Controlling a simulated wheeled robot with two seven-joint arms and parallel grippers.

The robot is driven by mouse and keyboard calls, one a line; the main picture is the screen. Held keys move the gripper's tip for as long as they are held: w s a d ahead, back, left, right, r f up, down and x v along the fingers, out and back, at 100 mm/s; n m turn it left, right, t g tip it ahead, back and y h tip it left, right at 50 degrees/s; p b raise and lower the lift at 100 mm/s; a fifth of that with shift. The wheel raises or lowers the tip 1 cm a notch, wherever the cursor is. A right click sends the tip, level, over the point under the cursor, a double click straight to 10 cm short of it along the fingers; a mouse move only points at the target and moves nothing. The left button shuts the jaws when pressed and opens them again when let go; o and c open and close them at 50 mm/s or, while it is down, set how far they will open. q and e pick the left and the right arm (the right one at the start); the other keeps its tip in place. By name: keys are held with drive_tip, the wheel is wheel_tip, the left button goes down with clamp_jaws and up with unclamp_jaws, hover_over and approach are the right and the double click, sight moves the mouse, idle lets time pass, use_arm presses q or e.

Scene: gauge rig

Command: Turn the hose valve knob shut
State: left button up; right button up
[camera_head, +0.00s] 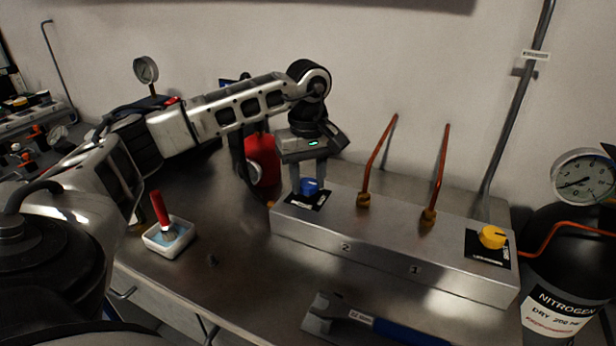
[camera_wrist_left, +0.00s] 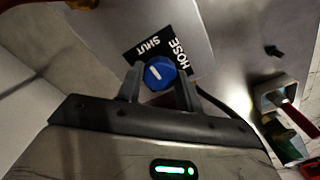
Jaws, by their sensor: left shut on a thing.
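The blue knob (camera_head: 310,187) sits on a black label plate at the left end of the metal box (camera_head: 400,243). In the left wrist view the knob (camera_wrist_left: 159,74) bears a short white mark, and the plate (camera_wrist_left: 146,46) reads HOSE and SHUT. My left gripper (camera_head: 309,181) reaches down onto the knob from above. Its fingers stand on either side of the knob and are shut on it, also in the left wrist view (camera_wrist_left: 160,85). I cannot tell exactly where the white mark points. My right gripper is not in view.
A yellow knob (camera_head: 492,237) is at the box's right end. Two copper tubes (camera_head: 379,155) rise from the box. A nitrogen cylinder (camera_head: 560,300) and gauge (camera_head: 584,178) stand right.

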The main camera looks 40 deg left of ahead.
sight(309, 182)
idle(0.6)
use_arm(q)
drive_tip(key=o, duration=1)
drive_tip(key=shift+r, duration=0.1)
wheel_tip(309, 182, up, 7)
drive_tip(key=shift+r, duration=0.15)
wheel_tip(309, 182, up, 9)
drive_tip(key=p, duration=0.2)
drive_tip(key=shift+f+p, duration=0.2)
drive_tip(key=shift+p, duration=0.15)
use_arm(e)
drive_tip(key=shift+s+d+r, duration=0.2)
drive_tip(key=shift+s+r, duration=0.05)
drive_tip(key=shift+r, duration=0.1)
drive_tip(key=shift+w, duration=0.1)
